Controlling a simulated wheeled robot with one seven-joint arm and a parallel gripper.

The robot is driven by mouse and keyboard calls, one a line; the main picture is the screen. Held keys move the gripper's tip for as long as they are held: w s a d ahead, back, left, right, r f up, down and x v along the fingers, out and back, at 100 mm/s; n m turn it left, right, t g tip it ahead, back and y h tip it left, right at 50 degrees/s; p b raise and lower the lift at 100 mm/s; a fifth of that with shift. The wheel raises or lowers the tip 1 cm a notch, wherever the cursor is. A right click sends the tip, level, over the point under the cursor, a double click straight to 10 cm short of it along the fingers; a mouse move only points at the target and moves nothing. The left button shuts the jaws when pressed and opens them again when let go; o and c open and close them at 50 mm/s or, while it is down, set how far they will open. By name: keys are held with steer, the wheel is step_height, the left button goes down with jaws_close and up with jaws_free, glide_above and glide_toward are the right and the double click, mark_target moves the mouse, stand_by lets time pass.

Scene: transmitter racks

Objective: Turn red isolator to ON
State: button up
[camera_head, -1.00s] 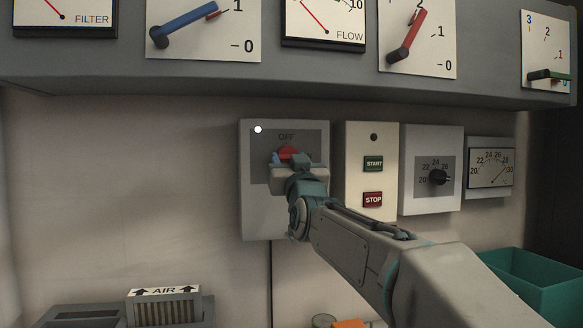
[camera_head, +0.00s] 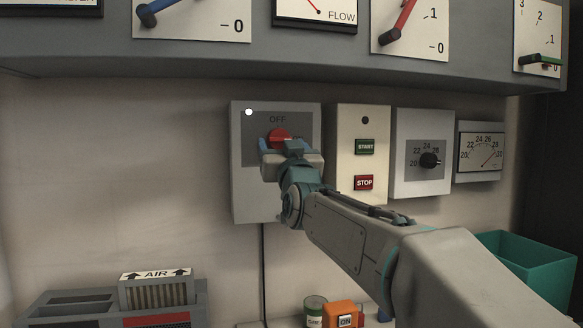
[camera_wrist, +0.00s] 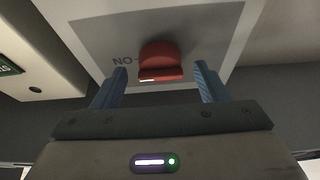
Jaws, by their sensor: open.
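The red isolator knob (camera_head: 279,137) sits on a dark plate on the front of a pale grey box (camera_head: 246,190) on the wall. The word OFF shows above the knob; the ON label is mostly hidden in the head view. In the wrist view the knob (camera_wrist: 160,61) has a white mark on its edge, and upside-down ON lettering (camera_wrist: 125,61) shows beside it. My gripper (camera_wrist: 161,78) is open, its blue fingers on either side of the knob with gaps showing. In the head view my gripper (camera_head: 283,148) covers the knob's lower part.
A START/STOP panel (camera_head: 362,206), a dial box (camera_head: 417,119) and a meter (camera_head: 481,146) stand right of the isolator. A grey shelf with gauges (camera_head: 180,58) overhangs above. Below are an AIR unit (camera_head: 157,273), an orange item (camera_head: 341,313) and a green bin (camera_head: 530,258).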

steer(key=b+v, duration=0.1)
steer(key=v, duration=1.1)
steer(key=shift+s+b, duration=0.15)
steer(key=shift+b, duration=0.25)
steer(key=shift+f, duration=0.1)
steer(key=s+d+f+m+g+h+p, duration=0.1)
steer(key=s+d+f+g+h+p, duration=0.1)
steer(key=d+f+g+p, duration=0.35)
steer(key=s+d+f+g+h+p, duration=0.2)
steer(key=s+d+f+g+p, duration=0.15)
steer(key=f+p, duration=0.4)
steer(key=s+d+f+m+g+h+p, duration=0.1)
steer(key=s+d+f+g+p, duration=0.2)
steer(key=s+f+g, duration=0.2)
steer(key=s+d+f+m+g+h+p, duration=0.1)
steer(key=s+d+f+g+p, duration=0.1)
steer(key=s, duration=0.9)
step_height(320, 180, down, 3)
steer(key=d+g, duration=0.1)
steer(key=g, duration=0.1)
steer(key=shift+s+f+g+p, duration=0.15)
steer(key=shift+g+p, duration=0.25)
